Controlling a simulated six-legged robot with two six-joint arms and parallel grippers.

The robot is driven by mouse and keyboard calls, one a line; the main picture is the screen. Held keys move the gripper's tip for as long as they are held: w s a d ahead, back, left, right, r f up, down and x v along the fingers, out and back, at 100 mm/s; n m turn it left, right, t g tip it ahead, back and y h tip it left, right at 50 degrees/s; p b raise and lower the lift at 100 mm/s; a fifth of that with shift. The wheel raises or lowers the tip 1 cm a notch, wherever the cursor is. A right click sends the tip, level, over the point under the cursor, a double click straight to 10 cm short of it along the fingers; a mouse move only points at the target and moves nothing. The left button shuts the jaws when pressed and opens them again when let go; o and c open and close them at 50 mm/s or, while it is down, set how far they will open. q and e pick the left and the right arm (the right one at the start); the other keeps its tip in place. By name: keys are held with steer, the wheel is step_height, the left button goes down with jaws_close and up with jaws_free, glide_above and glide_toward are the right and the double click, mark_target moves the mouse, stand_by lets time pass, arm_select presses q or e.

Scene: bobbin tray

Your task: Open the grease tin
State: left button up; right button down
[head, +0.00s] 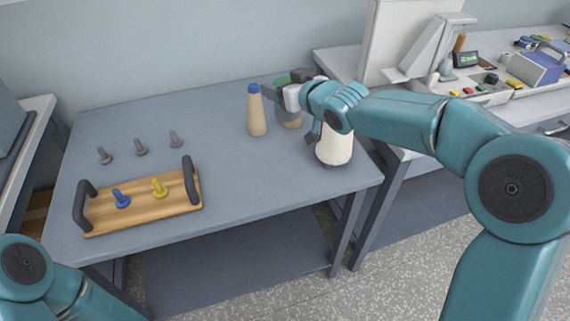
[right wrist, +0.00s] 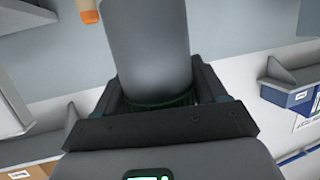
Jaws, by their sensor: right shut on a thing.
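The grease tin looks like a grey cylinder (right wrist: 153,50) in the right wrist view, with a dark green ribbed rim (right wrist: 160,103) between my jaws. In the head view the tin (head: 289,118) stands near the table's back right, partly covered by my right gripper (head: 284,94). A bit of green (head: 282,80) shows above it. My right gripper is shut on the tin at its green end. I cannot tell whether the green lid has turned or come loose. My left gripper is out of view; only part of the left arm shows at lower left.
A tan bottle with a blue cap (head: 256,115) stands just left of the tin. A cream bottle (head: 334,149) stands below my right forearm. A wooden tray (head: 140,215) with dark handles holds a blue and a yellow peg. Grey pegs (head: 140,147) stand behind it. The table's middle is clear.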

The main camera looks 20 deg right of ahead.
step_height(320, 180, down, 6)
steer(key=shift+w+d+f+b, duration=0.1)
steer(key=shift+b, duration=1.1)
step_height(320, 180, down, 13)
steer(key=shift+r+b, duration=0.1)
steer(key=shift+b, duration=0.35)
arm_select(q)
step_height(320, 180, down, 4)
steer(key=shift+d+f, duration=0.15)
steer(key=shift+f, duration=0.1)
arm_select(e)
steer(key=shift+c, duration=0.3)
jaws_free()
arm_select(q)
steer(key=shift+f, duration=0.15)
